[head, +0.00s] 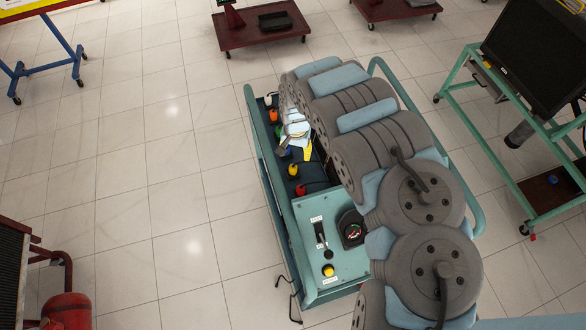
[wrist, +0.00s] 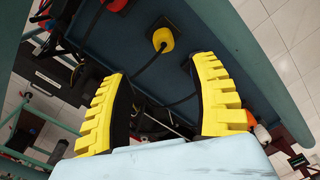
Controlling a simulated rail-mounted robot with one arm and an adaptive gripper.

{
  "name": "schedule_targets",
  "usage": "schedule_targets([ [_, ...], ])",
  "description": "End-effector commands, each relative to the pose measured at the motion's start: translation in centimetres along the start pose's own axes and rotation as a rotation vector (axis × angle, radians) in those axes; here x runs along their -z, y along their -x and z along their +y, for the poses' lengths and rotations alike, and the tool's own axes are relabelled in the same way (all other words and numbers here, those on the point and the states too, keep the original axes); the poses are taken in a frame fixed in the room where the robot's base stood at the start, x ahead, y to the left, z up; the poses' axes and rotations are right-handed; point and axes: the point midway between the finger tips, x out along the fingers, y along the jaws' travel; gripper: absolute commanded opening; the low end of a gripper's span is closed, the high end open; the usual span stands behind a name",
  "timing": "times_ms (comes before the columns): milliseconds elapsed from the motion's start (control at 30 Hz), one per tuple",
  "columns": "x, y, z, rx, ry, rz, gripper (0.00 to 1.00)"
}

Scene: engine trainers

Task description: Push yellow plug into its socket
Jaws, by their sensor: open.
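The yellow plug (head: 293,169) sits at the side panel of the teal engine trainer, between a blue plug and a red plug. In the wrist view the yellow plug (wrist: 163,39) is at a dark square socket plate (wrist: 178,22), with a black cable hanging from it. How deep it sits cannot be told. My gripper (head: 298,143) is beside the panel in the head view, partly covered by my arm. In the wrist view my gripper (wrist: 160,68) has its yellow-padded fingers wide apart and nothing between them. The yellow plug shows beyond the fingertips, untouched.
The red plug (head: 301,190) is close on the near side. Orange (head: 273,116), green (head: 278,131) and white (head: 268,100) plugs line the far side. A control panel (head: 325,235) with a gauge is at the trainer's near end. Open tiled floor lies left.

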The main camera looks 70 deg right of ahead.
Motion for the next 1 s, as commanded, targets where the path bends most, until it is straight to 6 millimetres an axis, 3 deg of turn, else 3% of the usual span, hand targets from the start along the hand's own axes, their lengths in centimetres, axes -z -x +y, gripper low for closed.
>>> schedule_targets([
  [600, 0.1, -4.4, -0.1, 0.004, 0.001, 0.001, 0.61],
  [1000, 0.0, -5.0, 0.0, 0.001, 0.000, 0.000, 0.61],
])
